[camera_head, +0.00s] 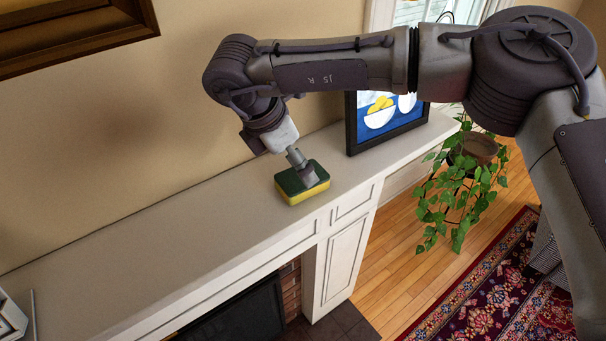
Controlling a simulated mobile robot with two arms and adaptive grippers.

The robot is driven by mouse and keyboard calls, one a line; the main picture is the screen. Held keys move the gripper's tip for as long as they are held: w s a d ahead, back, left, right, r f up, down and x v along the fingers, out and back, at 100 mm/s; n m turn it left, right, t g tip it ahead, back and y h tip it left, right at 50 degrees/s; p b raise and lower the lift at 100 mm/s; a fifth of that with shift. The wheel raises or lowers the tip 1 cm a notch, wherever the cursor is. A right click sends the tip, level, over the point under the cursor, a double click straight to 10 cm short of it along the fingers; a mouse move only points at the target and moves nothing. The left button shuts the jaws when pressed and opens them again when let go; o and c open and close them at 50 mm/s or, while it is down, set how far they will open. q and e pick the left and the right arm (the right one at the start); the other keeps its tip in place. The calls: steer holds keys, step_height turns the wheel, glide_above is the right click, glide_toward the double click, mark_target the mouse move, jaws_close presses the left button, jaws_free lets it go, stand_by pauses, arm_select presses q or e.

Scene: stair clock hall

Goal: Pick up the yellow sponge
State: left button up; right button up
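The yellow sponge (294,198) has a dark green scouring top and lies flat on the white mantel. My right arm comes in from the right, and its gripper (306,177) points down at the top of the sponge. The fingertips overlap the green side and appear at or just above it. The gripper hides part of the sponge's top, and I cannot tell whether the fingers are open or shut. My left gripper is not in view.
A framed picture of a bowl with lemons (380,112) stands to the right, behind my arm. A leafy plant (450,205) is beyond the mantel's right end. A patterned rug (470,300) lies on the wooden floor.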

steer(key=shift+d+f, duration=0.1)
steer(key=p+x, duration=0.4)
steer(key=shift+w, duration=0.1)
steer(key=shift+w+f, duration=0.1)
steer(key=shift+f, duration=0.45)
steer(key=shift+f+b, duration=0.2)
steer(key=shift+b, duration=0.65)
stand_by(0.3)
steer(key=c, duration=0.8)
